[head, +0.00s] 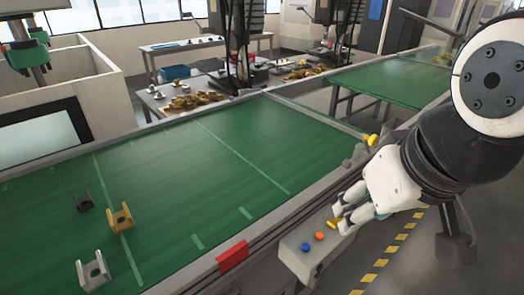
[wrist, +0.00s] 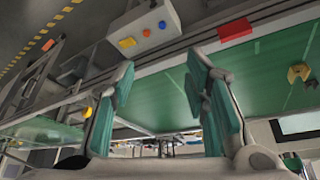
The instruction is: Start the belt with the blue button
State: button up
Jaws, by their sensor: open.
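The blue button (head: 305,247) is the nearest of the buttons on top of a light grey control box (head: 290,262) beside the belt. In the wrist view the blue button (wrist: 162,24) shows at the top, beyond my fingertips. An orange button (head: 319,236) and a yellow one (head: 333,224) sit in line with it. My gripper (head: 341,219) is open and empty, near the yellow end of the box and apart from the blue button. In the wrist view my gripper (wrist: 161,68) shows both fingers spread. The green belt (head: 180,180) runs along the left.
Metal brackets (head: 93,270) lie on the belt's near left. A red block (head: 233,256) sits on the belt's near rail. A yellow knob (head: 372,140) stands by the rail behind my gripper. Floor with yellow markings (head: 390,250) lies open at the right.

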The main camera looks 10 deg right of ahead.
grip_shut()
dwell(1.1)
